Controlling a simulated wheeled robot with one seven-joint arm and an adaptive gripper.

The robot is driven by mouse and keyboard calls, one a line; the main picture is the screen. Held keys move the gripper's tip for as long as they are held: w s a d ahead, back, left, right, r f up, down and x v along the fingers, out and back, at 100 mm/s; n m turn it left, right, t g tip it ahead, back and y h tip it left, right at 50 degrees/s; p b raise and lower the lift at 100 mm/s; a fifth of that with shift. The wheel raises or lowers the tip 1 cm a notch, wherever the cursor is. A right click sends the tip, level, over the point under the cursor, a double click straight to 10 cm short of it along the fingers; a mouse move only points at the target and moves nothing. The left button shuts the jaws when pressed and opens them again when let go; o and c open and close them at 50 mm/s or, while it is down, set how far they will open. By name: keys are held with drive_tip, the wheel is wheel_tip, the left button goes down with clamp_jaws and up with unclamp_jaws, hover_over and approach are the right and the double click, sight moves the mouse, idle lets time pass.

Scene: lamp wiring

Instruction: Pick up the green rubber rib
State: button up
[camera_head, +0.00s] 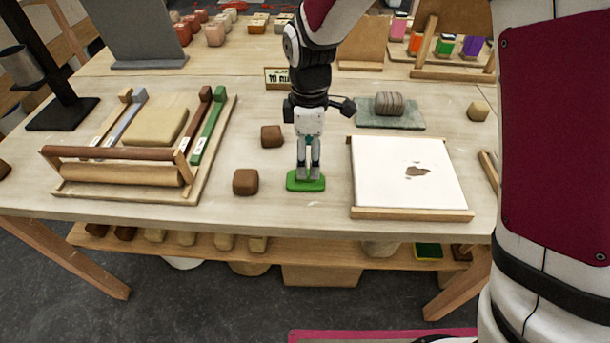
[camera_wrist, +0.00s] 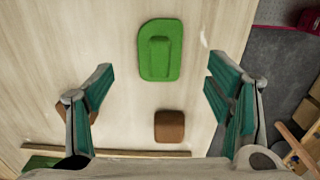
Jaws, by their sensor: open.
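The green rubber rib (camera_head: 305,183) is a flat rounded slab with a raised ridge. It lies near the front edge of the table. In the wrist view the rib (camera_wrist: 160,50) is upper centre, fully visible. My gripper (camera_head: 308,171) points down at the rib, with its fingertips appearing just above it. In the wrist view my gripper (camera_wrist: 160,78) is open and empty, its teal-padded fingers spread wide to either side. Whether the fingertips touch the rib or table cannot be told.
Brown clay blocks sit nearby: one at left (camera_head: 245,181), one behind (camera_head: 272,136). A white slab board (camera_head: 390,165) stands to the right. A wooden frame with a roller (camera_head: 120,175) and a green-handled tool (camera_head: 208,130) is at left.

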drive_tip(key=shift+a+f+p, duration=0.15)
drive_tip(key=shift+a+f, duration=0.05)
drive_tip(key=shift+f, duration=1.45)
drive_tip(key=shift+a+f+p, duration=0.15)
drive_tip(key=shift+f, duration=1.5)
drive_tip(key=shift+c, duration=0.5)
drive_tip(key=c, duration=1.1)
